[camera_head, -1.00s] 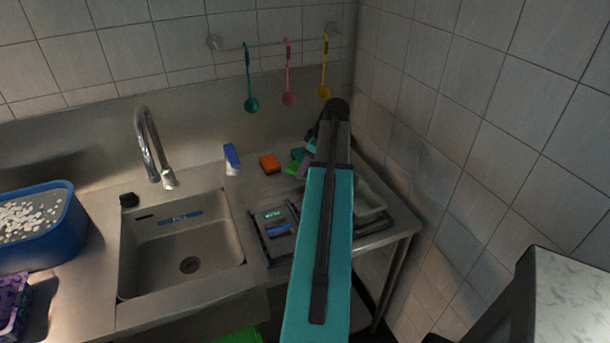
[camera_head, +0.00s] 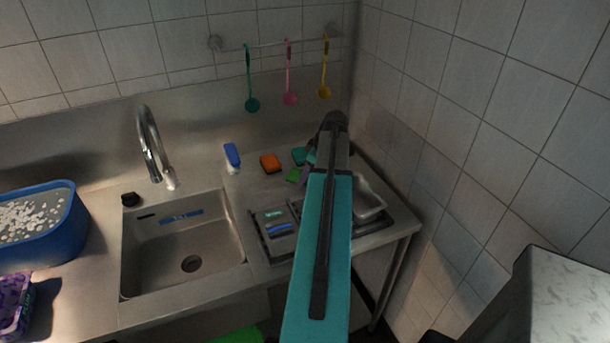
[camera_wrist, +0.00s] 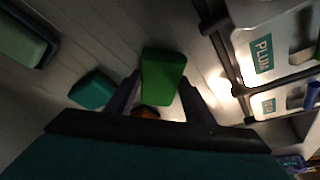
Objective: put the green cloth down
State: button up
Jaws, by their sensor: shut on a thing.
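The green cloth (camera_wrist: 162,76) is a bright green block-like piece between the two fingers of my gripper (camera_wrist: 158,98) in the wrist view. My gripper is shut on it. In the head view a small part of the green cloth (camera_head: 293,175) shows left of my arm, low over the steel counter behind the drying rack. The rest is hidden by my arm. I cannot tell whether the cloth touches the counter.
A teal piece (camera_wrist: 92,90) lies close beside the cloth. An orange sponge (camera_head: 270,163) and a blue-and-white bottle (camera_head: 232,158) stand to the left. A rack (camera_head: 262,240) with labelled containers is in front. The sink (camera_head: 215,255) is further left; a tiled wall is right.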

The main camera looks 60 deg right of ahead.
jog(key=shift+f, duration=0.2)
jog(key=o, duration=0.9)
jog(key=shift+r, duration=0.15)
jog(key=shift+b+v, duration=1.3)
jog(key=shift+v, duration=4.75)
